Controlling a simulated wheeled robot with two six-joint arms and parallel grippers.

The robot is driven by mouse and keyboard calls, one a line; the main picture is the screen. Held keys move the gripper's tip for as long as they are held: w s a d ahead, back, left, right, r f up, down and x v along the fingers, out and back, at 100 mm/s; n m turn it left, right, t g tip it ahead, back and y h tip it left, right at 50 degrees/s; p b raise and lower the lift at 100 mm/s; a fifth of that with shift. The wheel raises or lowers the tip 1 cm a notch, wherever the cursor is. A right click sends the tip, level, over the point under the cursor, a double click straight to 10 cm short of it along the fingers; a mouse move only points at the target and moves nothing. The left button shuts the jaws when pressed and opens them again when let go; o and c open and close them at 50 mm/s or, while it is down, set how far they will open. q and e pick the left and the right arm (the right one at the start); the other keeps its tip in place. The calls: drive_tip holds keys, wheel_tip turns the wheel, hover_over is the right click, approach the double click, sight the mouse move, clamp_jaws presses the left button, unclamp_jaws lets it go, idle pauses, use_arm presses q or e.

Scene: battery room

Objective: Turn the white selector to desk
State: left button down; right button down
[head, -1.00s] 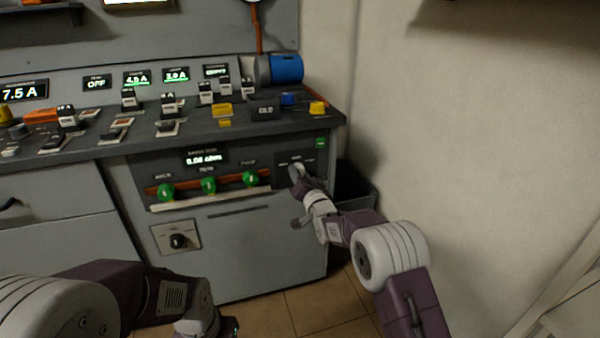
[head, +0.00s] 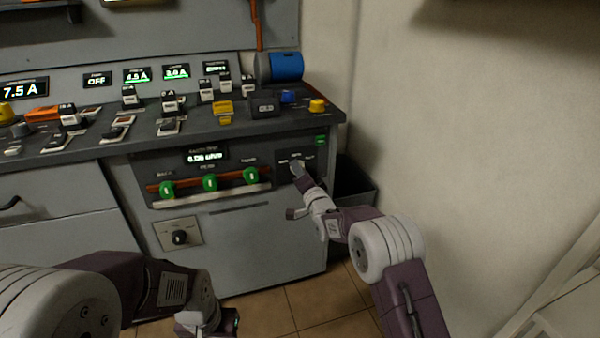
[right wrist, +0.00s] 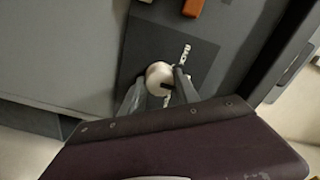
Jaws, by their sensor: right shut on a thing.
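The white selector (right wrist: 158,76) shows in the right wrist view as a round pale knob with a dark slot, on a dark panel (right wrist: 182,45) with small white lettering. My right gripper (right wrist: 160,92) is shut on it, one finger on each side. In the head view my right gripper (head: 299,173) reaches the dark panel at the right end of the cabinet front and hides most of the selector. The labels above it are too small to read surely. My left gripper (head: 228,322) is low at the bottom edge; its fingers do not show clearly.
Several green knobs (head: 210,183) sit on an orange bar left of the selector panel. A black rotary knob (head: 179,237) is below them. The bench top (head: 200,125) above carries several small modules. A dark bin (head: 352,188) stands right of the cabinet, near the wall.

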drive_tip(key=c, duration=0.9)
unclamp_jaws()
